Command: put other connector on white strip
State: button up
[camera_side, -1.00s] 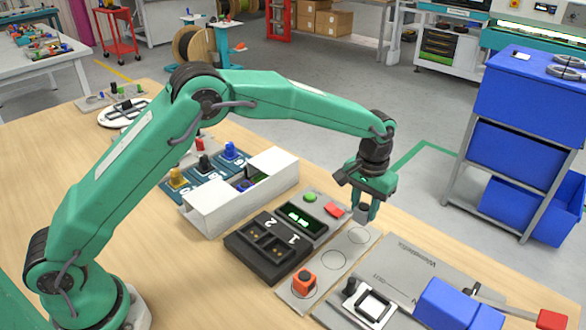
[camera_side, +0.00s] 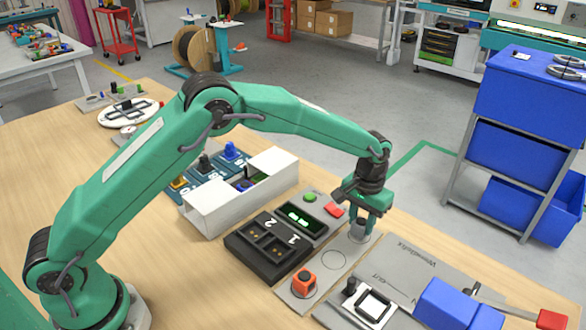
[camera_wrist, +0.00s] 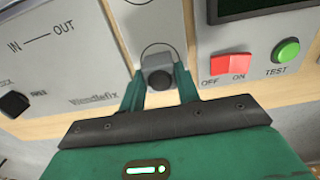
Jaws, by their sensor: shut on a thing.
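The pale strip (camera_side: 334,260) with round outlines lies along the front of the test unit. It also shows in the wrist view (camera_wrist: 158,20). An orange connector (camera_side: 304,280) with a dark top stands on its near outline. The middle outline is empty. My gripper (camera_side: 362,222) is low over the far end of the strip, shut on a grey connector (camera_wrist: 159,79). The connector looks upright, and its lower part (camera_side: 359,236) is at the far outline. I cannot tell whether it touches the strip. The fingers hide its sides.
A black two-slot block (camera_side: 268,248) and a panel with a green button (camera_side: 310,197) and red switch (camera_side: 334,211) stand left of the strip. A white open box (camera_side: 213,212) stands behind.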

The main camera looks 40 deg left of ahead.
jog(key=shift+f, duration=0.25)
jog(key=o, duration=1.1)
jog(key=shift+c, duration=0.2)
notch_tip(320, 180, up, 8)
jog(key=shift+f, duration=0.1)
jog(key=shift+r, duration=0.2)
